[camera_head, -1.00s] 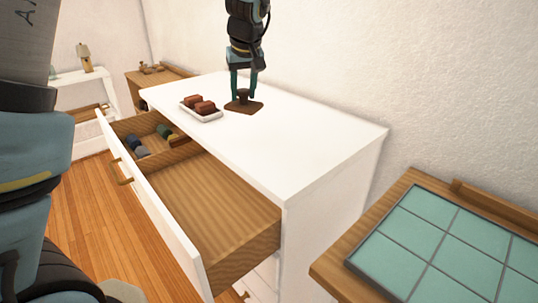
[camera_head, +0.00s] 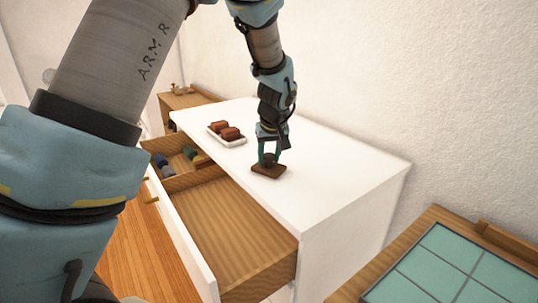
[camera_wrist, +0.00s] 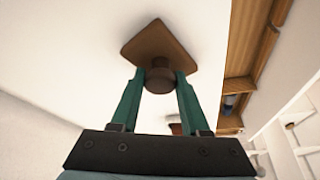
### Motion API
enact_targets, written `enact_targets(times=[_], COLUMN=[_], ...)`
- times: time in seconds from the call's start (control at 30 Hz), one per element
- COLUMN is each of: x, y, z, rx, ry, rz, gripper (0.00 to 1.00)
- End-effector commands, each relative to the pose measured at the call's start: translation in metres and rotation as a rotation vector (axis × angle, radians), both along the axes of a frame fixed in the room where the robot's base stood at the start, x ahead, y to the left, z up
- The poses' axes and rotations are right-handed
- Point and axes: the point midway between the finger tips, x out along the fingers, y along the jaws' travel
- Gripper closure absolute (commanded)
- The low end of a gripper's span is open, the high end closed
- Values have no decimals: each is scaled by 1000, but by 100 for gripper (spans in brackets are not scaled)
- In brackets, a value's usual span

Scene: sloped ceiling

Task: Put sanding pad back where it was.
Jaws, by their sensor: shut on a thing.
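The sanding pad (camera_head: 268,171) is a brown, roughly square plate with a round knob on top. My gripper (camera_head: 269,155) is shut on the knob, with its teal fingers either side. In the head view the pad shows over the white dresser top (camera_head: 330,165), close to its front edge. I cannot tell whether it touches the top. In the wrist view the pad (camera_wrist: 155,42) shows past the fingertips, with the open drawer (camera_wrist: 240,65) to its right.
The open drawer (camera_head: 235,222) has a bare wooden front section and a far section holding several small coloured items (camera_head: 165,166). A white tray (camera_head: 238,141) with brown blocks stands on the dresser. A teal-tiled table (camera_head: 435,250) is at lower right.

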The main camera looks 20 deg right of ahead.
Motion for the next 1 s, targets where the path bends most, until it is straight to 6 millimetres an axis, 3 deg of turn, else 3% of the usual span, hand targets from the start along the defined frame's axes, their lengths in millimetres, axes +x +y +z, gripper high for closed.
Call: enact_targets(times=[0.23,0.27,0.5,0.8,1.0], x=[0,0,0,0,-7], y=[0,0,0,0,0], z=[-4,-4,-3,-1,19], rx=[0,0,0,0,-5], ry=[0,0,0,0,-3], rz=[0,0,0,0,-1], gripper=[100,54,27,25,25])
